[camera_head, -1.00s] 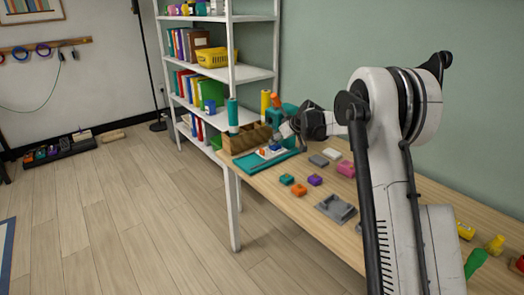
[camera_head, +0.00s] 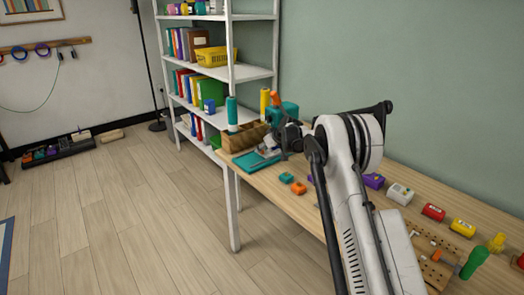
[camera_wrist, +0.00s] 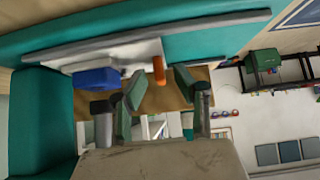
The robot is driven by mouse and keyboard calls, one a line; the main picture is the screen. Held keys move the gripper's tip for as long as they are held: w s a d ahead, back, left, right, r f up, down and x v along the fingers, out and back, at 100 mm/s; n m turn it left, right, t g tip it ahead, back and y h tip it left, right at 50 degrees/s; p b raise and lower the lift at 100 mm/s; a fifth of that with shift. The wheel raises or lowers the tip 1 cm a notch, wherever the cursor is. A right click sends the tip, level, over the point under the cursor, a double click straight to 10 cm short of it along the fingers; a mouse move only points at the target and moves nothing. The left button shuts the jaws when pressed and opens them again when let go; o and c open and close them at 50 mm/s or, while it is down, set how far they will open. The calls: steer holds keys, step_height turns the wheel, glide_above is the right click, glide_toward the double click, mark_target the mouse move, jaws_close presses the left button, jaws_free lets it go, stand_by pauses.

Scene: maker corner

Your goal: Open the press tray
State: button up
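The teal press (camera_head: 287,108) stands at the far end of the workbench; its flat teal base (camera_head: 249,161) faces the near edge. In the wrist view, the white press tray (camera_wrist: 135,57) lies along the teal base with a grey strip beside it. An upright orange knob (camera_wrist: 159,68) and a blue block (camera_wrist: 97,78) show at the tray. My gripper (camera_wrist: 157,86) is open, its two fingers on either side of the orange knob in the picture; contact cannot be told. In the head view my gripper (camera_head: 270,146) is over the press base and hides most of the tray.
A wooden box (camera_head: 240,137) and a teal cylinder (camera_head: 232,112) stand beside the press. A white shelf (camera_head: 229,90) stands just beyond the bench.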

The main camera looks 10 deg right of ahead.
steer(key=shift+w+a+f, duration=0.2)
steer(key=shift+w+f, duration=0.05)
steer(key=shift+f, duration=0.05)
jaws_close()
stand_by(0.3)
